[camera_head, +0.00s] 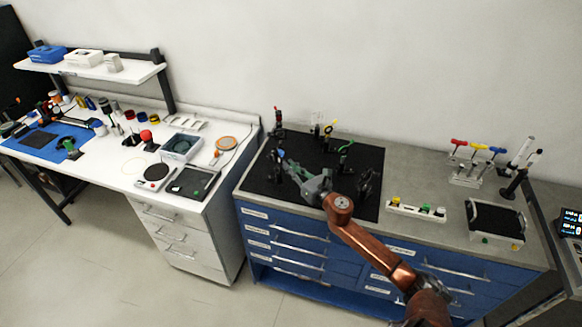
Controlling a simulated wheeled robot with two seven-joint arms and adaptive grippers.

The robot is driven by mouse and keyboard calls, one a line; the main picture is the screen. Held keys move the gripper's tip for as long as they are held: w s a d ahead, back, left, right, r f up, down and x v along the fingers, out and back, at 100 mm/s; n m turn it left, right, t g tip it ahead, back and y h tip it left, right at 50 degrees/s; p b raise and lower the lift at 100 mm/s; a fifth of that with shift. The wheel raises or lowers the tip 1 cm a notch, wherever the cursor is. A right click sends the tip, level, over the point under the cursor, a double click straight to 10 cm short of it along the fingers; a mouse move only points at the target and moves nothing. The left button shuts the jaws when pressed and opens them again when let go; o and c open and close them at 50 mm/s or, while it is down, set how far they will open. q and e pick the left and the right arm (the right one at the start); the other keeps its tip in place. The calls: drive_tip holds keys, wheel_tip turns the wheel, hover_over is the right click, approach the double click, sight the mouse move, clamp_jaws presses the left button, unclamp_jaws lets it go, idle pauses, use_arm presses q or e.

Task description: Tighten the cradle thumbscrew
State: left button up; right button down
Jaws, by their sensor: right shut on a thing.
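My right gripper (289,169) reaches in over the black mat (366,157) on the grey bench, with its copper arm coming from the lower right. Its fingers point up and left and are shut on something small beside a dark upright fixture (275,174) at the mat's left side. This fits the cradle thumbscrew, but the fingers hide it, and the screw is too small to make out. I cannot tell its turn or how far in it sits. My left gripper is not in view.
Several dark posts with optics, including a green-topped one (346,147), stand on the mat. A white strip with coloured knobs (416,211), a black-topped tray (495,222) and a rack with coloured handles (466,175) stand to the right. A cluttered white desk (125,174) is left.

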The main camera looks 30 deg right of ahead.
drive_tip(key=shift+m+p, duration=6.3)
drive_tip(key=shift+m, duration=7.6)
drive_tip(key=shift+f, duration=0.1)
drive_tip(key=c, duration=1.9)
unclamp_jaws()
drive_tip(key=shift+c, duration=0.2)
